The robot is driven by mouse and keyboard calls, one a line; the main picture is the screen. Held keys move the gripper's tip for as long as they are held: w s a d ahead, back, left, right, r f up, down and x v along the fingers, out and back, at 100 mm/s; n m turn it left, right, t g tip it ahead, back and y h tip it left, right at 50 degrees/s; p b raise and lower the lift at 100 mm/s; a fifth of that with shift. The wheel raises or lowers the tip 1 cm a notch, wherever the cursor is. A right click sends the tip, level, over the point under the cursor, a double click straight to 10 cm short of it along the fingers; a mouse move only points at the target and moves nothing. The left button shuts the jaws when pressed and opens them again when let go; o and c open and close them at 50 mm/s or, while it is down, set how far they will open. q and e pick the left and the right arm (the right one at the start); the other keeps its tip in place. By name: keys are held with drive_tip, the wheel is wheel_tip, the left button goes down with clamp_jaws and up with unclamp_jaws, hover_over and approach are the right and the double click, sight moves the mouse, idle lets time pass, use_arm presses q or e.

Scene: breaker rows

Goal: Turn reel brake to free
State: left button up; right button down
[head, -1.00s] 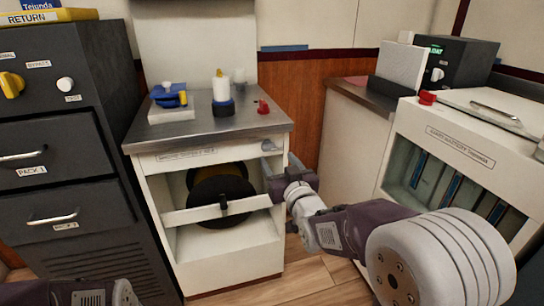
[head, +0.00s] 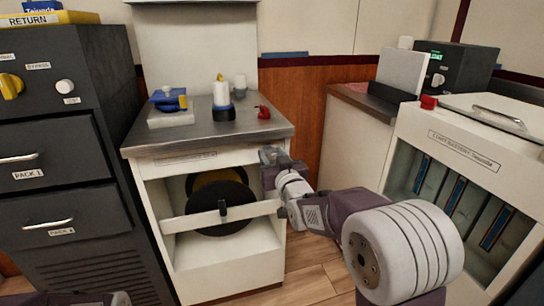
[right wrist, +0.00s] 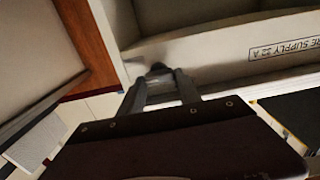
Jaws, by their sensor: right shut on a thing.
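The reel (head: 222,212) is a black disc with a brownish part behind it, inside the open white cabinet (head: 228,265) labelled as wire supply. A white bar with a small black piece (head: 222,208) crosses in front of it. My right gripper (head: 268,156) is at the upper right of the cabinet front. In the right wrist view its fingers (right wrist: 160,84) are closed on a small dark knob (right wrist: 158,68) at the cabinet's edge, probably the reel brake. The fingers hide most of it, so its setting cannot be read. My left gripper is out of view.
On the cabinet's metal top (head: 190,138) are a blue-and-white device (head: 170,105), a white bottle (head: 221,95) and a red item (head: 263,112). A dark drawer unit (head: 60,150) stands left. A white chest (head: 455,150) stands right.

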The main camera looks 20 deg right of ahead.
drive_tip(key=n+b, duration=0.1)
drive_tip(key=n, duration=0.3)
drive_tip(key=shift+f+n, duration=0.1)
drive_tip(key=shift+n, duration=0.3)
drive_tip(key=n+b, duration=0.1)
drive_tip(key=n, duration=0.3)
drive_tip(key=shift+a+n, duration=0.15)
drive_tip(key=shift+n, duration=0.15)
drive_tip(key=n+b, duration=0.1)
drive_tip(key=n, duration=0.3)
drive_tip(key=shift+f, duration=0.1)
drive_tip(key=shift+n+b, duration=0.45)
drive_tip(key=shift+n, duration=1.85)
drive_tip(key=shift+f, duration=0.1)
drive_tip(key=c, duration=0.8)
unclamp_jaws()
drive_tip(key=shift+c, duration=0.2)
